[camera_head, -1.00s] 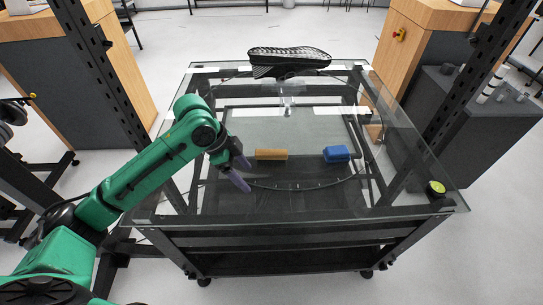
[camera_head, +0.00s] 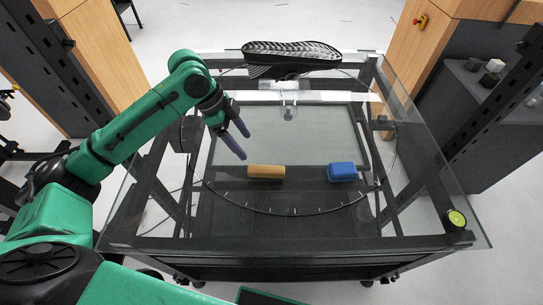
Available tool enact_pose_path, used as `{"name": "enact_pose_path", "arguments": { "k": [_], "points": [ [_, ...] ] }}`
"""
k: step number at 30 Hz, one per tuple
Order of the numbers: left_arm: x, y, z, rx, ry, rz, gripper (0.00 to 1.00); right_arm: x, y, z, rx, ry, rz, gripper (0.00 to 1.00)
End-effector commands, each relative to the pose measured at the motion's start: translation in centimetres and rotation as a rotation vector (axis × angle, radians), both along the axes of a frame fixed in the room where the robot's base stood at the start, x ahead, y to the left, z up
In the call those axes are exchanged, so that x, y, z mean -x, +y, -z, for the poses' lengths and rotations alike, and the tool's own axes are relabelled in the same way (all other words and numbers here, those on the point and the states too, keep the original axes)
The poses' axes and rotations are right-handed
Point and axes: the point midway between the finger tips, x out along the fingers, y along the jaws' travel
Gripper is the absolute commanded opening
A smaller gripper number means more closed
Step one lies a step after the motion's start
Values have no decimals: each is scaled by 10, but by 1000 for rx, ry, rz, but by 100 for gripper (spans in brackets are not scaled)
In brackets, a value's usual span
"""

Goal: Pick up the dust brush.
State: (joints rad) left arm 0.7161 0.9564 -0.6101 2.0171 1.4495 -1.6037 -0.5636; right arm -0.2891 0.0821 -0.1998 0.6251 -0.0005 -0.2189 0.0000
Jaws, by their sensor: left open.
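A tan, wood-coloured bar (camera_head: 266,171), which looks like the dust brush, lies on the glass-topped table near its middle. Its bristles cannot be made out. A blue block-like object (camera_head: 342,172) lies to its right, with a gap between them. My left gripper (camera_head: 244,146) reaches in from the left, with its purple-grey fingers apart and empty. Its fingertips show just behind and left of the tan bar in the picture, apparently above the table and apart from the bar. My right gripper is out of view.
A black shoe-sole-shaped object (camera_head: 291,53) sits on a mount at the table's back edge. A round yellow-green item (camera_head: 457,219) is at the front right corner. Dark uprights and wooden cabinets (camera_head: 417,60) flank the table (camera_head: 440,238).

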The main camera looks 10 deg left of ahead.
Motion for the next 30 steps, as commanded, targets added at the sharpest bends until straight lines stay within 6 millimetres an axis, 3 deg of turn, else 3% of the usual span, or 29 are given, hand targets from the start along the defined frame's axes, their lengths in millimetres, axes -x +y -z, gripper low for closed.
{"name": "enact_pose_path", "arguments": {
  "k": [5,12,17,21,24,30],
  "points": [
    [-1,-13,27,1,7,3,78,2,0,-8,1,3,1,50],
    [-6,-34,78,2,4,1,78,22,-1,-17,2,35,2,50],
    [-11,-44,95,2,4,1,78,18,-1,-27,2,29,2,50],
    [-16,-56,120,0,4,1,78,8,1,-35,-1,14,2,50],
    [-17,-59,130,-1,1,1,78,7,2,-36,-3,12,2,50],
    [-17,-59,132,-1,1,1,78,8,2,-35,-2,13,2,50]
  ]
}}
